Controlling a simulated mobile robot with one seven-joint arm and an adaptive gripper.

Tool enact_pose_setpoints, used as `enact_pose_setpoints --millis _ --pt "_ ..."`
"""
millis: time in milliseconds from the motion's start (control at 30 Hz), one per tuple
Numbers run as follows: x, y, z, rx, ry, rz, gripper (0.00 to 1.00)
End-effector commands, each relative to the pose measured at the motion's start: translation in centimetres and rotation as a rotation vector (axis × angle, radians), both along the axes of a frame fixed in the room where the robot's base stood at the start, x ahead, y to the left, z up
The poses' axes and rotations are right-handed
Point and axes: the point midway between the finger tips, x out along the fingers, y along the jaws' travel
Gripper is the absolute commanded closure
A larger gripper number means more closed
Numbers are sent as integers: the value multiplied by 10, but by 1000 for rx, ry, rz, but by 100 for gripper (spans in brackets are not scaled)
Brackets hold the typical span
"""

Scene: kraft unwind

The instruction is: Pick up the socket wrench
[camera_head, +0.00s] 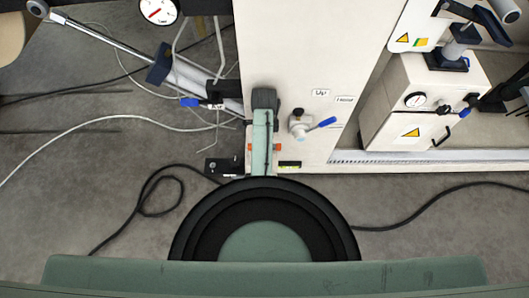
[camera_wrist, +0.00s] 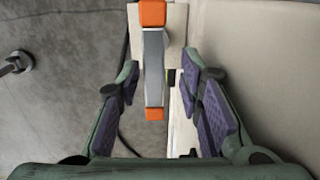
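In the wrist view, a grey bar with orange ends (camera_wrist: 153,65) lies along a pale block or ledge. It is the likeliest socket wrench, but no socket or ratchet head can be made out. My gripper (camera_wrist: 160,85) is open, with its purple-padded fingers on either side of the bar and a gap to each. In the head view my gripper is mostly hidden under my green arm. Orange ends of the bar (camera_head: 249,147) show on both sides of the arm, and its middle is hidden.
A tall beige machine panel (camera_head: 340,60) stands close beyond the arm, with a blue-handled valve (camera_head: 310,124). A white cabinet (camera_head: 410,110) stands at the right. Black cables (camera_head: 430,210) lie on the floor. A dark bracket plate (camera_head: 222,167) sits left of the arm.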

Motion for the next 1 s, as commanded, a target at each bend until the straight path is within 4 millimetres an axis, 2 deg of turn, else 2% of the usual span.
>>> enact_pose_setpoints --millis 100,267,567,867,1000 --pt "0 0 -13 0 0 1 67" --pt "-2 0 -24 0 1 1 67" --pt "-7 -1 -65 0 -1 1 67" --pt "-6 -1 -69 0 -3 1 67" --pt "-6 -1 -69 0 -3 1 77"
